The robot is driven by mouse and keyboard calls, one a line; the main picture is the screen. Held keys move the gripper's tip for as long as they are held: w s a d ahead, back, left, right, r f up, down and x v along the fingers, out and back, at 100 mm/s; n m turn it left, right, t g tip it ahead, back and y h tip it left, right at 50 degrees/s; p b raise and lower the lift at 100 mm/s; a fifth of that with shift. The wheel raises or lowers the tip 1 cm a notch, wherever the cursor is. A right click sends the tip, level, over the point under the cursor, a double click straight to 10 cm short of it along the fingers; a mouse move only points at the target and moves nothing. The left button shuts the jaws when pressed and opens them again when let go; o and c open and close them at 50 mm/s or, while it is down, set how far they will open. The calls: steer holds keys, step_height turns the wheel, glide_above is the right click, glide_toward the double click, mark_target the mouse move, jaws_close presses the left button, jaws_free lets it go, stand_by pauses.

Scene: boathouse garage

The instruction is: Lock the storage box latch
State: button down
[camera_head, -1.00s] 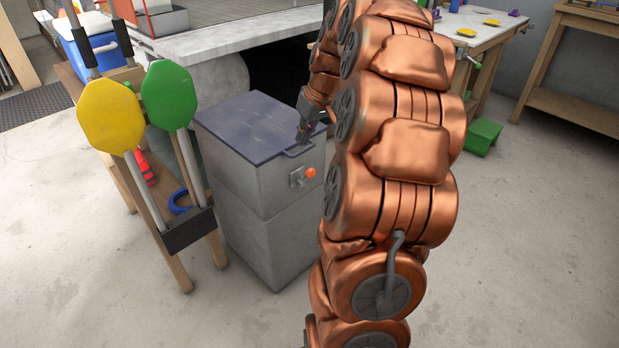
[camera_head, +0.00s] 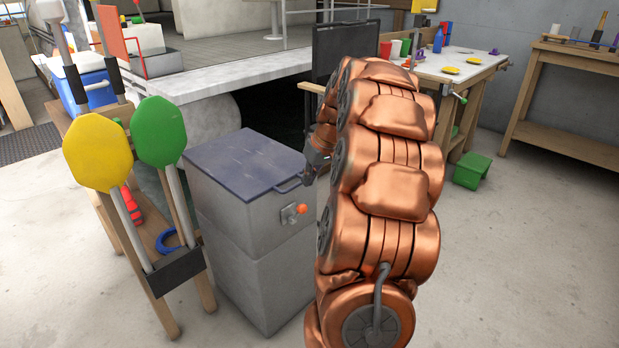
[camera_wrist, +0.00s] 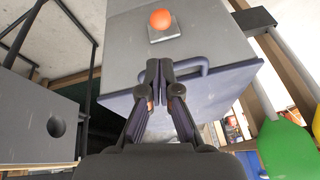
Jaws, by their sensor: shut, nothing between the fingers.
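The storage box (camera_head: 256,265) is a tall grey box with a flat dark blue-grey lid (camera_head: 243,160), which looks closed. The latch (camera_head: 293,212) is a small metal plate with an orange knob on the front face, below the lid's edge. In the wrist view the orange knob (camera_wrist: 160,19) shows at the top, and the lid handle (camera_wrist: 190,72) lies just beyond my fingers. My gripper (camera_wrist: 159,66) is shut and empty, near the lid's front edge and handle. In the head view my arm partly hides my gripper (camera_head: 309,172). I cannot tell whether it touches the handle.
A rack with yellow (camera_head: 92,151) and green (camera_head: 158,131) paddles stands close left of the box. The floor at the right is clear.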

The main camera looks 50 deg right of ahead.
steer(key=b, duration=0.1)
glide_above(298, 214)
steer(key=d, duration=0.2)
step_height(298, 214, down, 7)
steer(key=shift+a, duration=0.25)
steer(key=shift+f+b, duration=0.2)
steer(key=shift+b, duration=0.2)
